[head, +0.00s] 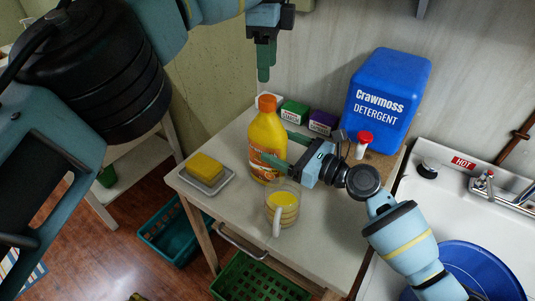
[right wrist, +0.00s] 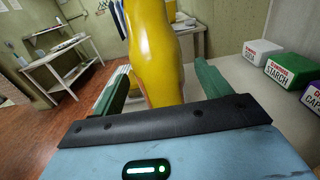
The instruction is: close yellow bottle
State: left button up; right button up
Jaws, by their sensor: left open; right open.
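The yellow bottle (head: 265,135) stands upright on the small table, with an orange cap (head: 267,103) on its top. I cannot tell whether the cap is tight. My right gripper (head: 277,146) reaches in from the right at the bottle's middle. In the right wrist view, the yellow bottle (right wrist: 155,50) stands between the open fingers of my right gripper (right wrist: 162,82), its top cut off by the frame. My left gripper (head: 263,74) is open and empty, pointing down above and behind the cap, clear of it.
A glass mug (head: 282,210) with yellow contents stands in front of the bottle. A yellow sponge (head: 205,168) lies on a dish at left. Green (head: 294,112) and purple (head: 322,122) boxes, a red-capped shaker (head: 363,145) and a blue detergent container (head: 385,100) stand behind. A sink (head: 450,195) is at right.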

aim_at(267, 98)
jog(key=shift+x, duration=2.3)
jog(key=shift+c, duration=0.4)
grip_shut()
pick_arm(q)
jog(key=shift+f, duration=0.1)
jog(key=shift+f, duration=3.95)
jog(key=shift+c, duration=0.4)
